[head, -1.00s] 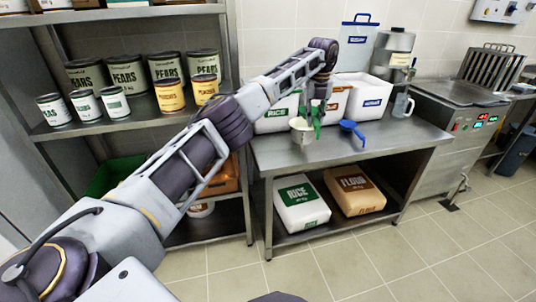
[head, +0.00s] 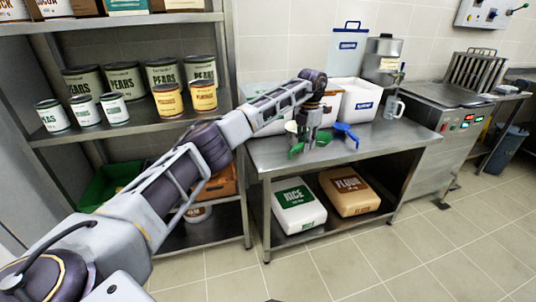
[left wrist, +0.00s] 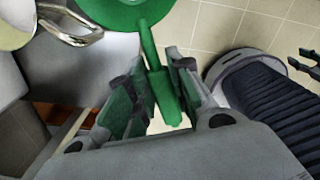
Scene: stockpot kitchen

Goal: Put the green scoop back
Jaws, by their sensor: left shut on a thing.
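The green scoop (head: 296,150) shows in the head view below my left gripper (head: 310,133), in front of the bins on the steel table. In the left wrist view, the left gripper (left wrist: 160,88) is shut on the scoop's green handle (left wrist: 152,48), and part of its round bowl (left wrist: 125,8) shows at the top edge. The rice bin (head: 264,120) is partly hidden by my left arm. My right gripper is not in the head view; a dark pronged part at the right edge of the left wrist view is unclear.
A blue scoop (head: 346,131) lies right of the gripper, before a white bin (head: 358,98). A pale cup (head: 291,127) stands close left of the gripper. A metal handle (left wrist: 75,25) shows in the wrist view.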

